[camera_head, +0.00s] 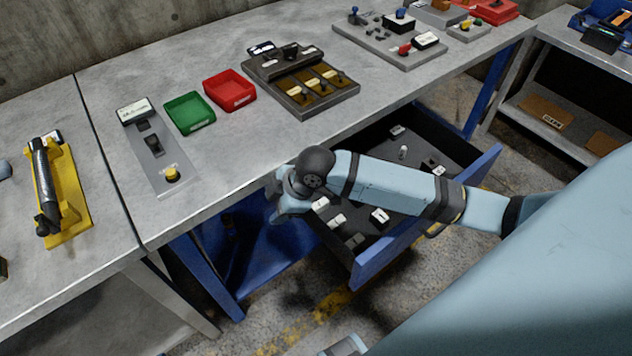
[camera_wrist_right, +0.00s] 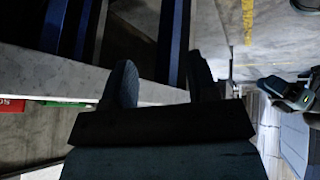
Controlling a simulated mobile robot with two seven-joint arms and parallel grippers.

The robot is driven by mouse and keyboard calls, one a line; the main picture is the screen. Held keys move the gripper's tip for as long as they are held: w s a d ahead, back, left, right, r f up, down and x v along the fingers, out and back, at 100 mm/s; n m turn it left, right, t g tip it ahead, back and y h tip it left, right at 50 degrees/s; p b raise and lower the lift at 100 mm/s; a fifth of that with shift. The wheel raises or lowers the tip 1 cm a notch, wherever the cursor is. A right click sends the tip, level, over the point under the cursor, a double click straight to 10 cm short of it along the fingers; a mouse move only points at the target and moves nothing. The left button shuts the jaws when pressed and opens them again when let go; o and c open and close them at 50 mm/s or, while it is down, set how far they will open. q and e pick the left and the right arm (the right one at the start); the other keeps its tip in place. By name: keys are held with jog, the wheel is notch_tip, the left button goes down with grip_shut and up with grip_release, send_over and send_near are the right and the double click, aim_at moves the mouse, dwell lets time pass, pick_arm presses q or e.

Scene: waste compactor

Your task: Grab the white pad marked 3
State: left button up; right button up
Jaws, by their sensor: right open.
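Several small white-topped pads lie in the open dark drawer, among them one pad (camera_head: 380,216) near the front, one (camera_head: 337,220) to its left and one (camera_head: 397,130) at the back. Their markings are too small to read, so I cannot tell which is marked 3. My right gripper (camera_head: 279,204) is at the drawer's left end, below the bench edge and partly hidden by its own wrist. In the right wrist view its two fingers (camera_wrist_right: 160,82) are apart with nothing between them. No pad is clear in that view. My left gripper is not identifiable.
The drawer's blue front (camera_head: 375,262) sticks out below the grey bench (camera_head: 215,150). On the bench are a green tray (camera_head: 189,112), a red tray (camera_head: 229,91) and a grey switch panel (camera_head: 158,150). A yellow stand (camera_head: 72,190) is at left. My right forearm crosses over the drawer.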

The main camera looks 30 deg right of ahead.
jog(key=w+d+f+n+g+h+b, duration=0.2)
jog(key=d+b, duration=0.2)
jog(key=d, duration=0.1)
pick_arm(q)
notch_tip(320, 180, down, 7)
jog(key=b, duration=0.5)
pick_arm(e)
notch_tip(320, 180, up, 2)
jog(key=n+g+h, duration=0.2)
jog(key=n+h, duration=0.1)
send_over(321, 202)
notch_tip(321, 202, down, 7)
jog(key=shift+r+b, duration=0.1)
jog(key=shift+b, duration=0.95)
jog(key=shift+f+m, duration=0.3)
jog(key=shift+f, duration=0.25)
notch_tip(321, 202, down, 4)
jog(key=shift+f+b, duration=0.25)
jog(key=shift+b, duration=0.95)
jog(key=shift+f, duration=0.2)
pick_arm(q)
jog(key=w+d+r+t+h, duration=0.2)
jog(key=d+r+t, duration=0.1)
jog(key=r, duration=0.2)
jog(key=shift+w+d+r+h, duration=0.25)
jog(key=shift+w+d+h, duration=0.05)
jog(key=shift+w, duration=0.1)
pick_arm(e)
jog(key=shift+c, duration=0.4)
grip_shut()
